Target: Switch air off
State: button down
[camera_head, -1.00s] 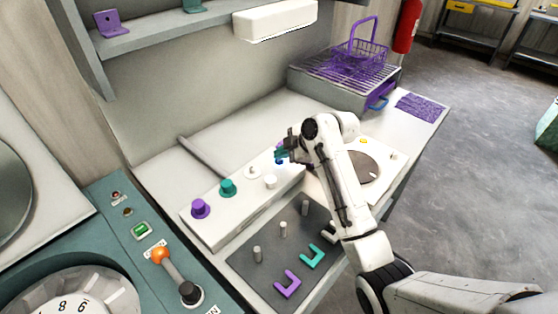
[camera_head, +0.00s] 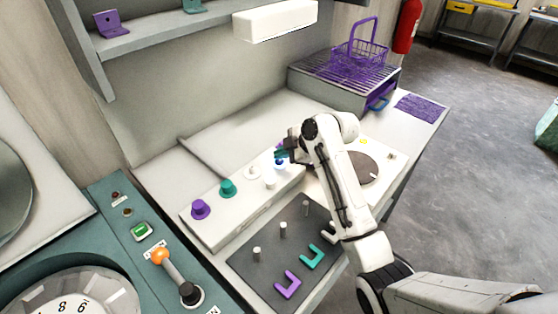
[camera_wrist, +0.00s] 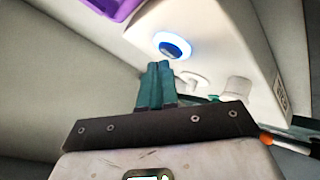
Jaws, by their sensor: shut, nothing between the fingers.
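A round blue button with a glowing ring (camera_wrist: 174,46) sits on the white panel in the wrist view. In the head view the blue glow (camera_head: 281,162) shows just below my fingertips. My gripper (camera_wrist: 157,66) has its teal fingers shut together and empty, with the tips close to the button in the picture; I cannot tell whether they touch it. In the head view my gripper (camera_head: 280,154) is over the far part of the white panel (camera_head: 240,212). A label (camera_wrist: 281,92) on the panel's side is too small to read.
The panel also bears a purple knob (camera_head: 200,208), a teal knob (camera_head: 227,187) and a white peg (camera_head: 269,181). A dark mat (camera_head: 262,280) with pegs and U-shaped pieces lies in front. A purple basket (camera_head: 361,54) stands behind. A white box (camera_head: 275,20) hangs above.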

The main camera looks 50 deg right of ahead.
aim_at(282, 162)
jog(key=shift+f, duration=0.15)
dwell(0.5)
jog(key=shift+f+b, duration=0.3)
jog(key=shift+r, duration=0.1)
jog(key=shift+r+p, duration=0.35)
jog(key=shift+p, duration=0.05)
dwell(0.3)
jog(key=shift+r+p, duration=2.35)
jog(key=shift+r, duration=0.75)
